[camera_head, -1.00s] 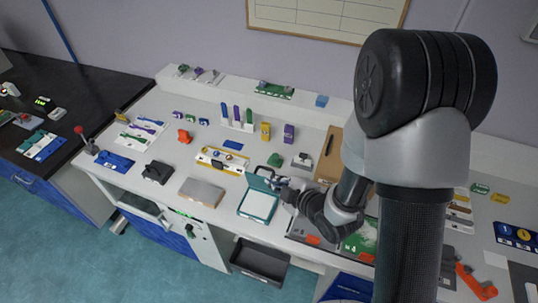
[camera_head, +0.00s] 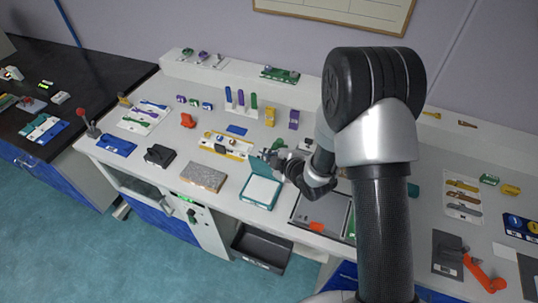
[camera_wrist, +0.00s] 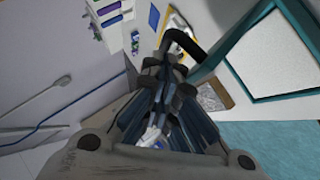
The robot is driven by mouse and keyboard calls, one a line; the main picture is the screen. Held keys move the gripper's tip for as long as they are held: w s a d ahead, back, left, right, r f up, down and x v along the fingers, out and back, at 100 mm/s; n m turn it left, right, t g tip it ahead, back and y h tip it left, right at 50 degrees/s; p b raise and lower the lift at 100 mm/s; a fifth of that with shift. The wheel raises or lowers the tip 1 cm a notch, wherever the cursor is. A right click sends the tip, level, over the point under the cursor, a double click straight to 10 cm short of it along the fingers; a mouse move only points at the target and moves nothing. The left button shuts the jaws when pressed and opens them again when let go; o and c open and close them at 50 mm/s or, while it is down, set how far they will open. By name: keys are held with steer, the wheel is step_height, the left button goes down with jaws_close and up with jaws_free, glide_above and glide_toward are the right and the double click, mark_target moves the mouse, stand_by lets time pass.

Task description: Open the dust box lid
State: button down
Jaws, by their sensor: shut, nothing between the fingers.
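The box with a teal frame and a pale inside (camera_head: 261,190) stands near the front edge of the bench, and I take it for the dust box. Its teal lid (camera_head: 259,166) is raised at the back. My gripper (camera_head: 268,154) is shut and empty just behind and beside the raised lid; contact is unclear. In the wrist view my gripper (camera_wrist: 165,65) points up the picture, with the teal frame (camera_wrist: 225,72) and pale inside (camera_wrist: 285,50) to its right. A black curved piece (camera_wrist: 188,34) shows by the fingertips.
A speckled grey block (camera_head: 203,176) lies left of the box. A yellow-framed tray (camera_head: 226,146) lies behind it. A grey tray (camera_head: 318,211) is at the right, under my arm. A black open bin (camera_head: 261,248) is below the bench front.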

steer(key=shift+w, duration=0.1)
steer(key=w+b, duration=0.2)
steer(key=w+d+b, duration=0.1)
steer(key=shift+d+f+b, duration=0.1)
steer(key=shift+f+b, duration=0.2)
steer(key=shift+b, duration=0.05)
steer(key=shift+w, duration=0.2)
steer(key=shift+r, duration=0.2)
